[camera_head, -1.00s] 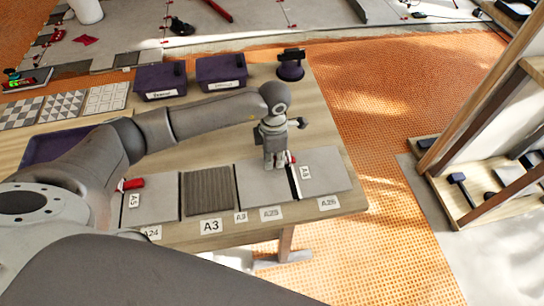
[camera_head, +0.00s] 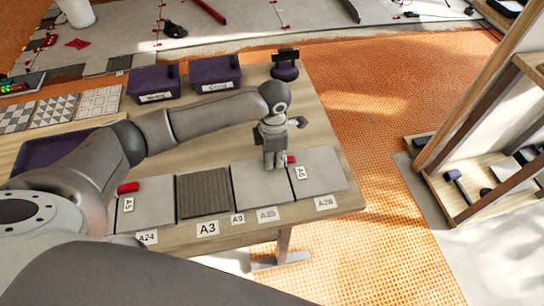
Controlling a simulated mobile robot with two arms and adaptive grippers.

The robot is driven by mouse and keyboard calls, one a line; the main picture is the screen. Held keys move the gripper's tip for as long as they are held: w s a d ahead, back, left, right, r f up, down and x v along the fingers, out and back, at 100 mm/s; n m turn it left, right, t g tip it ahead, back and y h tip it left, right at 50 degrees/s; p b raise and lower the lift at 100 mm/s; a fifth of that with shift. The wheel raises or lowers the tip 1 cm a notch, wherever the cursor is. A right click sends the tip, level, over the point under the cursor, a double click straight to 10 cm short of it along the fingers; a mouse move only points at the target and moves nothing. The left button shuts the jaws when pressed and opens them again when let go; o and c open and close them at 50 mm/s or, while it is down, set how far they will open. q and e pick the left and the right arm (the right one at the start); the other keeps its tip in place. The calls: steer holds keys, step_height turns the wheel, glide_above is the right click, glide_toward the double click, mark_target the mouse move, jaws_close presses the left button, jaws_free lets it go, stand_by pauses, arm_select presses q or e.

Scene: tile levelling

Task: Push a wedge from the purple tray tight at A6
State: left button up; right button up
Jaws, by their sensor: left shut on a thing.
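My left gripper (camera_head: 275,163) points down at the back of the seam between the two right-hand grey tiles, the A25 tile (camera_head: 258,187) and the A26 tile (camera_head: 322,176). It is shut on a red wedge (camera_head: 291,159), whose end pokes out to the right of the fingertips. The rest of the wedge is hidden by the fingers. The A6 label (camera_head: 301,173) lies just right of the seam. The purple tray (camera_head: 28,164) lies at the left of the table, partly behind my left arm; its inside looks empty where it shows. My right gripper is not in view.
Another red wedge (camera_head: 128,187) sits by the A5 label (camera_head: 128,205). A dark ribbed tile (camera_head: 204,193) lies in the row. A wooden shelf (camera_head: 470,185) stands at right.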

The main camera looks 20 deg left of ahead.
arm_select(q)
steer(key=shift+w+d+r, duration=0.1)
steer(key=shift+d+r, duration=0.05)
steer(key=shift+r, duration=0.05)
steer(key=o, duration=0.7)
steer(key=shift+o, duration=0.5)
steer(key=shift+f, duration=0.1)
